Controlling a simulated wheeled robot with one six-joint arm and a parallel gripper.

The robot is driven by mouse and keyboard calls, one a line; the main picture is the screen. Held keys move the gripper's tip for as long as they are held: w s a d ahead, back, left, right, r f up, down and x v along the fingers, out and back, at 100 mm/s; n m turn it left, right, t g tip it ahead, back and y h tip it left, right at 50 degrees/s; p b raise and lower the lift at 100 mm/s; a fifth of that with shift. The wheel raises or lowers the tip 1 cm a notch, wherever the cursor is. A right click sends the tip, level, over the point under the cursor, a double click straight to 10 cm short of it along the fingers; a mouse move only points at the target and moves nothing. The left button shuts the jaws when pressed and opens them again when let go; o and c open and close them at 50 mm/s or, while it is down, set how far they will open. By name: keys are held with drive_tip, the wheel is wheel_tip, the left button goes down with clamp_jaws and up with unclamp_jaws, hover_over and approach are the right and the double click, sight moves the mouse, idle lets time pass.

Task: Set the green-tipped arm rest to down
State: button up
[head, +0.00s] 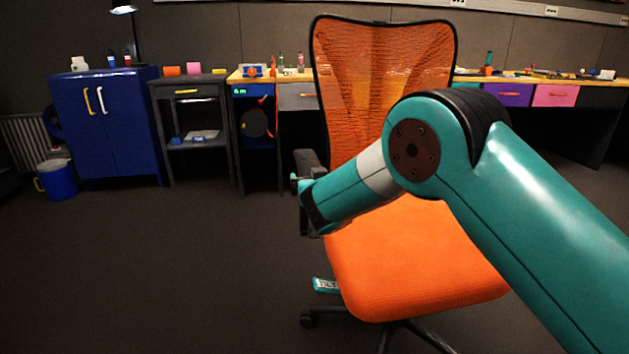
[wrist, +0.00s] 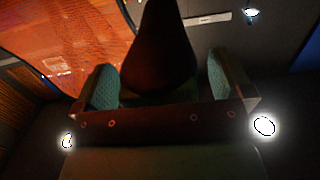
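An orange office chair (head: 410,245) with a mesh back stands in front of me. A dark arm rest (head: 307,160) shows at its left side, partly hidden by my arm. I cannot make out a green tip on it. The other arm rest is hidden behind my arm. My gripper (head: 303,192) is beside the left arm rest and mostly hidden. In the wrist view my gripper (wrist: 163,82) has its teal finger pads apart. A dark tapering part, apparently the arm rest (wrist: 160,50), lies between or just beyond them. A narrow gap shows at the right finger.
A blue cabinet (head: 108,125), a dark side table (head: 188,90) and a long desk stand along the back wall. A blue bin (head: 58,180) is at far left. The floor left of the chair is clear.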

drive_tip(key=s+d+r, duration=0.1)
drive_tip(key=s+d, duration=0.1)
drive_tip(key=s, duration=1.5)
drive_tip(key=shift+d+r+b, duration=0.2)
drive_tip(key=shift+r+b, duration=0.15)
drive_tip(key=shift+s, duration=0.1)
drive_tip(key=s+d+m+g+h, duration=0.3)
drive_tip(key=s+d+g, duration=0.35)
drive_tip(key=d, duration=0.45)
drive_tip(key=s+a+r+n+g+y, duration=0.15)
drive_tip(key=s+n+g, duration=0.3)
drive_tip(key=s, duration=0.65)
drive_tip(key=s+d+r+n+g+y, duration=0.1)
drive_tip(key=s+r+n+g+y, duration=0.4)
drive_tip(key=s, duration=0.7)
wheel_tip(320, 180, up, 34)
drive_tip(key=m+h+p, duration=0.1)
drive_tip(key=p, duration=3.5)
drive_tip(key=shift+s+a+g+h, duration=0.25)
drive_tip(key=shift+a+g+h, duration=0.1)
drive_tip(key=shift+g, duration=0.05)
